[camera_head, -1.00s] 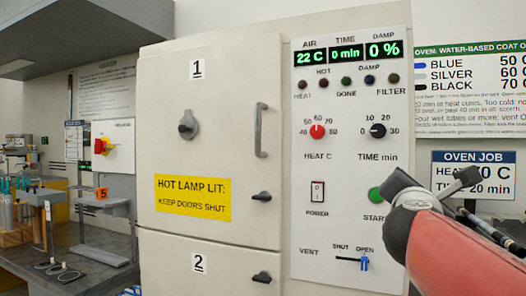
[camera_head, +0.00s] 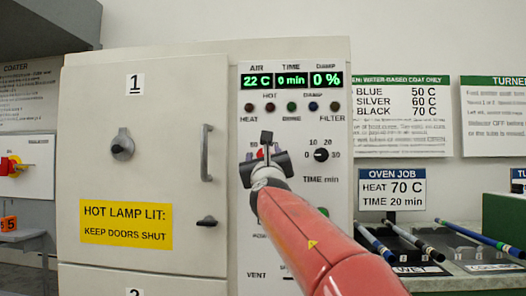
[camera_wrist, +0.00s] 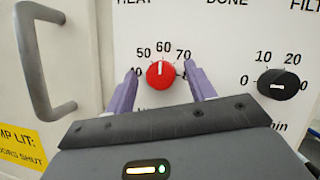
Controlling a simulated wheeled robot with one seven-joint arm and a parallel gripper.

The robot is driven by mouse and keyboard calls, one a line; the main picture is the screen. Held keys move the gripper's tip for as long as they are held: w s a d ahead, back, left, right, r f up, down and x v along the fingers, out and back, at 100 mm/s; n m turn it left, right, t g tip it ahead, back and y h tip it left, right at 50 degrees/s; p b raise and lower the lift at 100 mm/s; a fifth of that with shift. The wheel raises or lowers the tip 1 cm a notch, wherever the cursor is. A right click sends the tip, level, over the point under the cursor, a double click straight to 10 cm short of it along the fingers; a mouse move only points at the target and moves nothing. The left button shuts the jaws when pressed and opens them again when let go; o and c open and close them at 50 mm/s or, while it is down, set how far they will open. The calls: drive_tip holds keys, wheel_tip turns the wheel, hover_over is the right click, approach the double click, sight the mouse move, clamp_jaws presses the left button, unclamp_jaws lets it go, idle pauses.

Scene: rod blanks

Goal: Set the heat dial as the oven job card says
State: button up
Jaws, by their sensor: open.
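The red heat dial (camera_wrist: 160,74) is on the oven panel, its white mark pointing up at about 60 in the wrist view. In the head view my gripper hides most of it. My gripper (camera_wrist: 161,69) is open, with one purple finger either side of the dial and gaps between. It also shows in front of the panel in the head view (camera_head: 266,158). The oven job card (camera_head: 391,189) reads HEAT 70 C, TIME 20 min.
The black time dial (camera_wrist: 282,84) sits right of the heat dial, its mark toward 0. The display (camera_head: 291,79) reads 22 C, 0 min, 0 %. A door handle (camera_wrist: 45,60) stands out at left. Rods (camera_head: 470,236) lie on the bench at right.

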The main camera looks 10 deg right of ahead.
drive_tip(key=shift+w+r, duration=0.1)
drive_tip(key=shift+w, duration=0.2)
drive_tip(key=c, duration=1)
drive_tip(key=shift+m+h, duration=0.3)
drive_tip(key=shift+m, duration=0.2)
drive_tip(key=shift+a+m+g+h+b, duration=0.1)
drive_tip(key=shift+m+g+h+b, duration=0.25)
drive_tip(key=shift+m+h, duration=1.2)
drive_tip(key=shift+d+m+g+h+b, duration=0.1)
drive_tip(key=shift+m+g+h+b, duration=0.3)
drive_tip(key=shift+m, duration=2.05)
drive_tip(key=shift+a+m+g+h+b, duration=0.15)
drive_tip(key=shift+m+g+h, duration=0.2)
drive_tip(key=shift+m+h, duration=1.3)
drive_tip(key=shift+m+y, duration=0.4)
drive_tip(key=shift+m, duration=0.25)
